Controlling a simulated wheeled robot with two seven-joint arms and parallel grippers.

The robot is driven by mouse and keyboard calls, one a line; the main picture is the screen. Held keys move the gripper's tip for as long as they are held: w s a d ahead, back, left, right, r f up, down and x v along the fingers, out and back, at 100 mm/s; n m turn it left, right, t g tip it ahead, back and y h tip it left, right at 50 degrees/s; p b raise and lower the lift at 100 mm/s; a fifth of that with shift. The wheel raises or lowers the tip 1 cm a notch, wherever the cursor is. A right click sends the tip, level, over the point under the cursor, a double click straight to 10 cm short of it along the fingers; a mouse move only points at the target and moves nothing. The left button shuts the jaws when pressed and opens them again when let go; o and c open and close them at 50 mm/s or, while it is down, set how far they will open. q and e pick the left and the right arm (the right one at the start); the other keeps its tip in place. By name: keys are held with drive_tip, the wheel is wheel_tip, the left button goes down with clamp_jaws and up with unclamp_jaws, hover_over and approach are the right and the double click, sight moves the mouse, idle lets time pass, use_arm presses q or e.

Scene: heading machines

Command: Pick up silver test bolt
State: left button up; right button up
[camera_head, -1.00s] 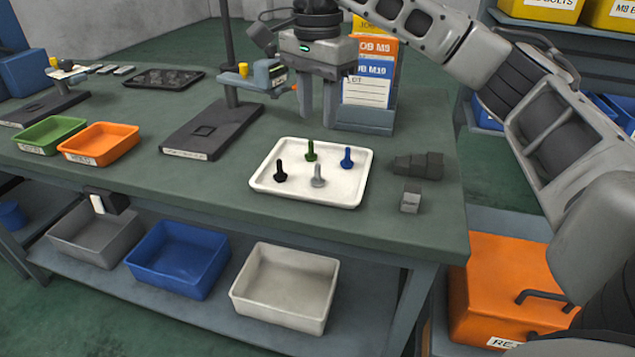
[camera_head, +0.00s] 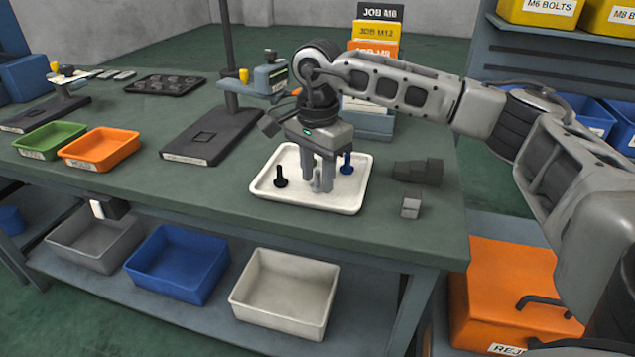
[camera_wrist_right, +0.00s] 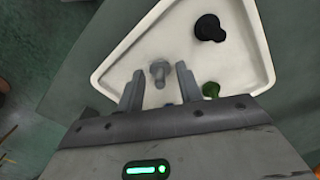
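The silver test bolt (camera_wrist_right: 158,70) stands on the white tray (camera_wrist_right: 118,62) in the right wrist view, between the two fingers of my right gripper (camera_wrist_right: 160,80). The fingers are apart, with a visible gap on each side of the bolt. In the head view my right gripper (camera_head: 318,181) points down over the tray (camera_head: 336,205), and its fingers hide most of the silver bolt. A black bolt (camera_head: 280,176) stands left of the gripper and a blue bolt (camera_head: 347,162) right of it. A green bolt (camera_wrist_right: 210,90) is partly covered by the gripper body. My left gripper is out of view.
A dark stepped block (camera_head: 418,171) and a small grey block (camera_head: 411,204) lie right of the tray. A dark stand (camera_head: 208,135), an orange bin (camera_head: 100,146) and a green bin (camera_head: 50,136) are to the left. Job cards (camera_head: 375,32) stand behind.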

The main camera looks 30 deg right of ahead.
clamp_jaws()
drive_tip(key=shift+r, duration=0.15)
